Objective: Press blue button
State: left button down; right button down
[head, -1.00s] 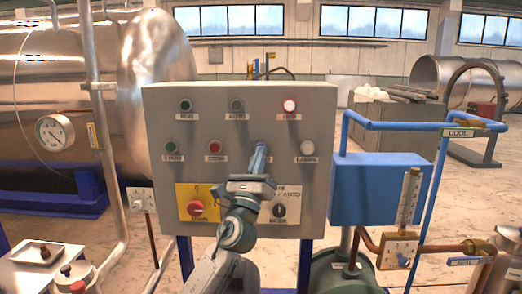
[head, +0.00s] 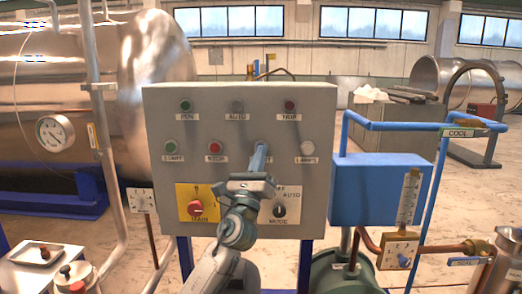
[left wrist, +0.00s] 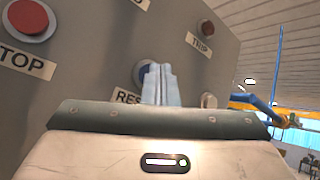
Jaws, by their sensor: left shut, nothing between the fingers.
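The blue button (left wrist: 141,72) sits on the grey control panel (head: 320,120), above a label that starts with "RES". In the left wrist view its left part shows and the rest is behind my fingers. My left gripper (head: 260,148) is shut and empty, with its fingertips in front of the button. It also shows in the left wrist view (left wrist: 160,68). In the head view the fingers cover most of the button. The fingertips appear at the button; I cannot tell how firmly they touch it. The TRIP lamp (head: 290,105) is dark red and unlit. My right gripper is not in view.
A red STOP button (head: 214,147) and a green START button (head: 170,146) are left of the fingers. A white LAMPS button (head: 307,147) is to the right. A red MAIN switch (head: 195,208) and a black MODE knob (head: 279,211) lie below.

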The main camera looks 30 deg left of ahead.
pick_arm(q)
jog(key=shift+s, duration=0.1)
dwell(0.4)
jog(key=shift+s+d+p, duration=0.35)
jog(key=shift+s+d, duration=0.05)
jog(key=shift+s, duration=0.2)
jog(key=s+d, duration=0.1)
jog(key=s+p, duration=0.1)
jog(key=s+d+p, duration=0.1)
jog(key=s, duration=0.1)
jog(key=shift+s+d, duration=0.1)
jog(key=shift+d, duration=0.2)
dwell(0.4)
jog(key=shift+f, duration=0.1)
dwell(0.4)
